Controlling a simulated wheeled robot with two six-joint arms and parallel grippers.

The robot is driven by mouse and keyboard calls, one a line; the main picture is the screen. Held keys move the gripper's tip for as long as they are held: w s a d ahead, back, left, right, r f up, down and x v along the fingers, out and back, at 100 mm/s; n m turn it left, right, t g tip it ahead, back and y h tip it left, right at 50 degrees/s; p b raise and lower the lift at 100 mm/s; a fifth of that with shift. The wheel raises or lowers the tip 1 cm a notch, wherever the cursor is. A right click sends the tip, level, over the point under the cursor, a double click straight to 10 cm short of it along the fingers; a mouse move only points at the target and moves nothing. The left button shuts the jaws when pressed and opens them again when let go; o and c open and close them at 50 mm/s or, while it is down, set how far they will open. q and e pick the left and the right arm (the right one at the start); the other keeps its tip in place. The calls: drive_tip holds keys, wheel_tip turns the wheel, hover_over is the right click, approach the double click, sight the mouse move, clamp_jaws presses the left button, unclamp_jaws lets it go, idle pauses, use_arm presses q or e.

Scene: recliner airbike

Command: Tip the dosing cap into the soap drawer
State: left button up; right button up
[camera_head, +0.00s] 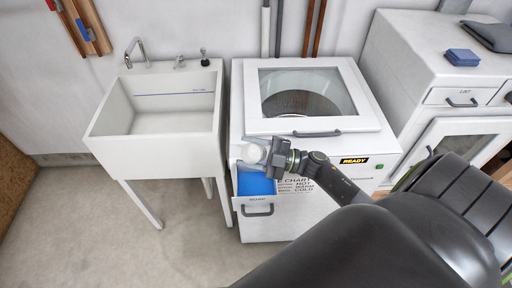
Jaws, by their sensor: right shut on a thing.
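The dosing cap (252,153) is a small, pale, whitish cup. My right gripper (269,158) is shut on it and holds it over the back part of the soap drawer. Whether the cap is tilted, and what it holds, I cannot tell. The soap drawer (257,206) is pulled out from the front left of the white washing machine (364,112). My gripper hides part of the drawer's back end. My left gripper is not in view.
The washer's glass-topped lid (370,122) is closed. A white utility sink (150,150) stands to the left, with a tap (136,51). The floor (190,225) at front left is clear.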

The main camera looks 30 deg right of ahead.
drive_tip(key=shift+w+d+m+t, duration=0.1)
drive_tip(key=shift+d+m+t, duration=0.15)
drive_tip(key=shift+m, duration=0.25)
idle(0.9)
